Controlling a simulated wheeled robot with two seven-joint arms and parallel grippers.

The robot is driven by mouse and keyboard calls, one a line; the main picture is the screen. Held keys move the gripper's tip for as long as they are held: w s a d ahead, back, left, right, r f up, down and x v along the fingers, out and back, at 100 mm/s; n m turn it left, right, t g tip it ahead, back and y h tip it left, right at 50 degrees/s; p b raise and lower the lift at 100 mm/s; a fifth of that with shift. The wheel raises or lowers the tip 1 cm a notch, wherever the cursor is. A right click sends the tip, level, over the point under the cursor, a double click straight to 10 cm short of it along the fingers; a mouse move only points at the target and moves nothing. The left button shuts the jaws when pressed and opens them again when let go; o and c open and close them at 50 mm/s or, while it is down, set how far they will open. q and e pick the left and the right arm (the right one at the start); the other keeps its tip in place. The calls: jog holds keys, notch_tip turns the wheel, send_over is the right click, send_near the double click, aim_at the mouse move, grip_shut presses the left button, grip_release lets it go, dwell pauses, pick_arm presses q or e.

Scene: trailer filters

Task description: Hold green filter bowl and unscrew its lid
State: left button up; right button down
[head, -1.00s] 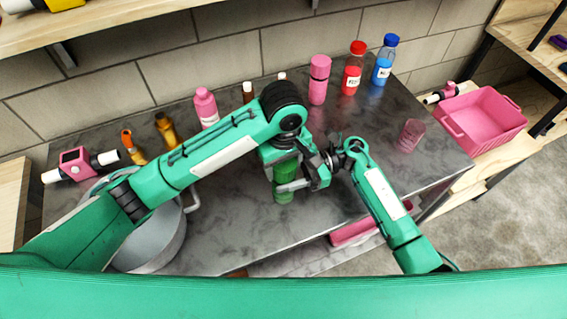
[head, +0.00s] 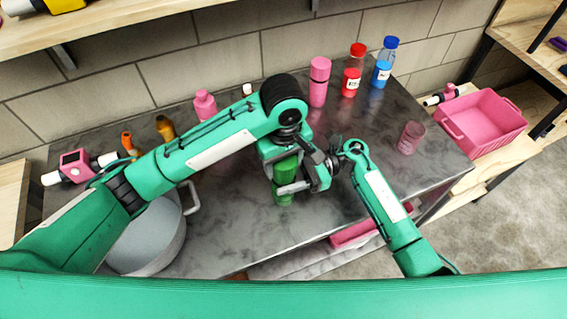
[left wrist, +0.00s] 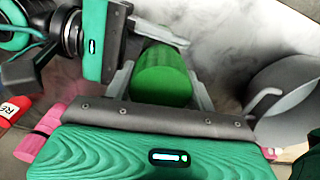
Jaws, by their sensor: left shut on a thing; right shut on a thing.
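The green filter (head: 283,198) stands upright near the middle of the dark counter. It also shows in the left wrist view (left wrist: 163,78) as a green cylinder between my left gripper's fingers. My left gripper (head: 287,180) reaches it from above and is shut around it. My right gripper (head: 318,172) comes in from the right, also shut on the green filter; its fingers (left wrist: 125,25) reach the filter's far end in the left wrist view. The arms hide much of the filter. I cannot clearly see the seam between bowl and lid.
A grey pot (head: 150,245) stands at left, partly under my left arm. Pink (head: 319,80), red-capped (head: 353,70) and blue-capped (head: 384,62) bottles line the back. A pink cup (head: 410,138) and a pink crate (head: 484,122) are at right. The counter's front middle is clear.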

pick_arm(q)
jog(key=shift+r, duration=0.2)
jog(key=shift+r, duration=1.95)
pick_arm(e)
jog(key=c, duration=0.5)
grip_release()
